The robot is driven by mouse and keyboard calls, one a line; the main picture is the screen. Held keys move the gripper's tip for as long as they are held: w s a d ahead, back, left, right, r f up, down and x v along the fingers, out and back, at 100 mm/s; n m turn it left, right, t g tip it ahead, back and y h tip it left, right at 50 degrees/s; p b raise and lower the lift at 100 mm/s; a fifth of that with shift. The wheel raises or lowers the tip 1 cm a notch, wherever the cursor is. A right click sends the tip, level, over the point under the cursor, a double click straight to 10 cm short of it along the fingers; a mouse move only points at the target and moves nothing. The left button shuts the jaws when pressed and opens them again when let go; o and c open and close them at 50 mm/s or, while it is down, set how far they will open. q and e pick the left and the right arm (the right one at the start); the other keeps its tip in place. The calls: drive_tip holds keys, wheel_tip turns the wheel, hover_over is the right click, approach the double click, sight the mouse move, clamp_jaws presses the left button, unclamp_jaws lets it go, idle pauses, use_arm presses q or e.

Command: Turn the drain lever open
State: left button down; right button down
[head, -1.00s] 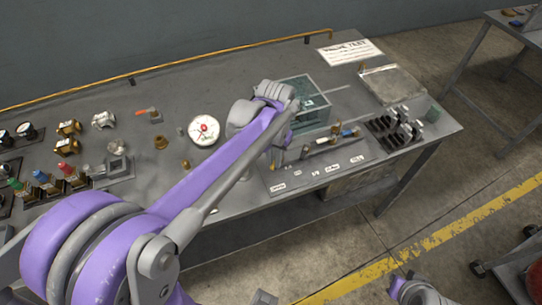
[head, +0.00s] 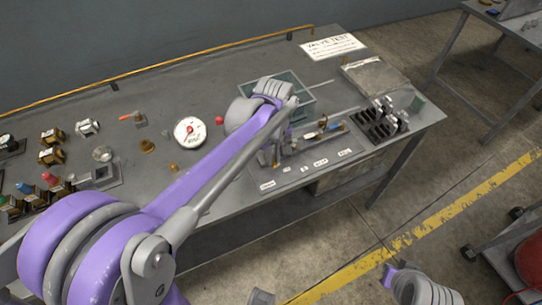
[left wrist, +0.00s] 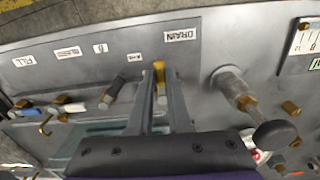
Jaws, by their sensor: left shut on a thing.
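The drain lever (left wrist: 159,70) shows as a small brass-yellow piece between my left fingertips in the left wrist view, close to the DRAIN label (left wrist: 181,34). My left gripper (left wrist: 160,80) is shut on it; the fingers hide most of the lever, so its angle cannot be told. In the head view my left gripper (head: 271,158) reaches down at the left end of the labelled valve panel (head: 305,167), partly hidden by my arm. The DRAIN label's small print is hard to read there. My right gripper is not in view.
A dark round knob (left wrist: 274,134) on a metal stem stands on the other side.

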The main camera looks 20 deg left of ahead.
sight(274, 161)
use_arm(q)
drive_tip(key=shift+w+n, duration=0.1)
drive_tip(key=shift+n, duration=0.3)
drive_tip(key=c, duration=0.8)
unclamp_jaws()
drive_tip(key=shift+c, duration=0.2)
drive_tip(key=shift+r, duration=0.1)
wheel_tip(274, 161, up, 11)
drive_tip(key=shift+p, duration=0.4)
drive_tip(key=shift+f, duration=0.2)
drive_tip(key=s+f+m+t, duration=0.2)
drive_tip(key=s+f+m, duration=0.3)
drive_tip(key=s, duration=0.3)
drive_tip(key=s+d+f+m+t+p, duration=0.1)
drive_tip(key=s+f+m+t, duration=0.2)
drive_tip(key=s+f+m, duration=0.2)
drive_tip(key=s+f, duration=0.1)
drive_tip(key=s, duration=0.1)
drive_tip(key=shift+s, duration=0.4)
